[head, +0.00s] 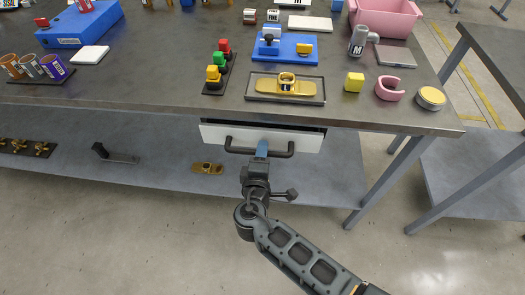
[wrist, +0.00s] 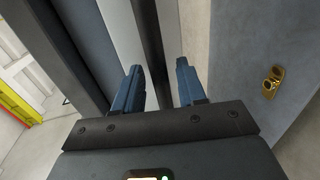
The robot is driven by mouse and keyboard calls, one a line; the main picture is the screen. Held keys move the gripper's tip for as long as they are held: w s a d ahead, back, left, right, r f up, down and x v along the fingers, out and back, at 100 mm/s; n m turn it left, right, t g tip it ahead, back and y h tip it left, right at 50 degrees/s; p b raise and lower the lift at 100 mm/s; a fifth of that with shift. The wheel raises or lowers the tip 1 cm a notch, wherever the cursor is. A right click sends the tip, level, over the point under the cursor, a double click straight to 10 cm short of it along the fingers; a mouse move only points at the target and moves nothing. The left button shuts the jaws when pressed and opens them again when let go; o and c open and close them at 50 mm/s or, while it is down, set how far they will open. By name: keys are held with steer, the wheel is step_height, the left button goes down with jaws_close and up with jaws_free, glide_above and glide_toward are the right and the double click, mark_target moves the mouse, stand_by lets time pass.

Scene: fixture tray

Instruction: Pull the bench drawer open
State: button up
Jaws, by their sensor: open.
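The bench drawer (head: 218,134) has a white front below the bench top's front edge. A thin dark gap shows along its top, so it stands slightly out. Its dark bar handle (head: 240,150) runs across the front. My gripper (head: 262,146) is at the handle's middle, its blue fingers overlapping the bar in the head view. In the wrist view my gripper (wrist: 159,72) is open, with a finger on either side of the dark handle bar (wrist: 148,30). I cannot tell whether either finger touches it.
A lower shelf (head: 90,185) carries a brass part (head: 207,168). Floor in front is clear.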

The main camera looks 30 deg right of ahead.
steer(key=shift+w+d+f, duration=0.1)
steer(key=shift+w+d, duration=0.15)
steer(key=shift+w, duration=0.1)
steer(key=shift+c, duration=0.2)
jaws_close()
